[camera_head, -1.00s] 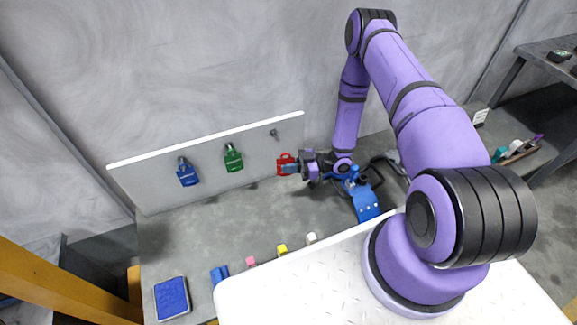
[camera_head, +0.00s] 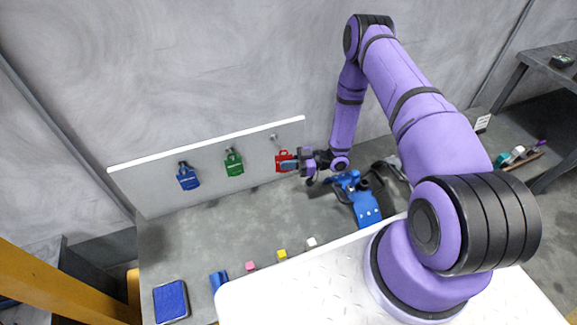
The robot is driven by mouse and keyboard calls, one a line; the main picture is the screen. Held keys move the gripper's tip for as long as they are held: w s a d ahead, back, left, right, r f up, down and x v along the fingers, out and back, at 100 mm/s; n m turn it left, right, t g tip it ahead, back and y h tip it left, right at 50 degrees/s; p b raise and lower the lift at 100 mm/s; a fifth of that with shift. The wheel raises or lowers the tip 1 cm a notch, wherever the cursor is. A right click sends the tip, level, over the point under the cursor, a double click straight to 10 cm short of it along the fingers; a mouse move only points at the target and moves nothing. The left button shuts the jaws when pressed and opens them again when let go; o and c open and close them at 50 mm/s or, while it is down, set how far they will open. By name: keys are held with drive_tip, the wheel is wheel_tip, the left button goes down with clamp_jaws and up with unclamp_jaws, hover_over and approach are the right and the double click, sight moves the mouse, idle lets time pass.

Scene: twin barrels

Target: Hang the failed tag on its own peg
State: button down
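The red tag (camera_head: 283,161) is at the right end of the white board (camera_head: 140,190), upright, just below a small peg (camera_head: 273,137). My gripper (camera_head: 294,163) reaches in from the right and is shut on the tag's right side. Whether the tag's loop is over the peg cannot be told at this size. A blue tag (camera_head: 187,177) and a green tag (camera_head: 234,162) hang on pegs further left on the board. The writing on the tags is too small to read, so which one says failed cannot be told.
A blue clamp-like device (camera_head: 366,205) stands right of the board, below my arm. A blue pad (camera_head: 171,300), a blue block (camera_head: 218,281), and pink (camera_head: 250,267), yellow (camera_head: 282,254) and white (camera_head: 311,243) blocks line the front. The bench between them and the board is clear.

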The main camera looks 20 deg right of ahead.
drive_tip(key=shift+w+f, duration=0.25)
drive_tip(key=shift+w, duration=1.15)
drive_tip(key=shift+w+f, duration=0.2)
drive_tip(key=shift+w, duration=1.2)
drive_tip(key=shift+w, duration=0.1)
drive_tip(key=c, duration=1.2)
unclamp_jaws()
drive_tip(key=shift+c, duration=0.2)
drive_tip(key=v, duration=1)
drive_tip(key=shift+d, duration=0.35)
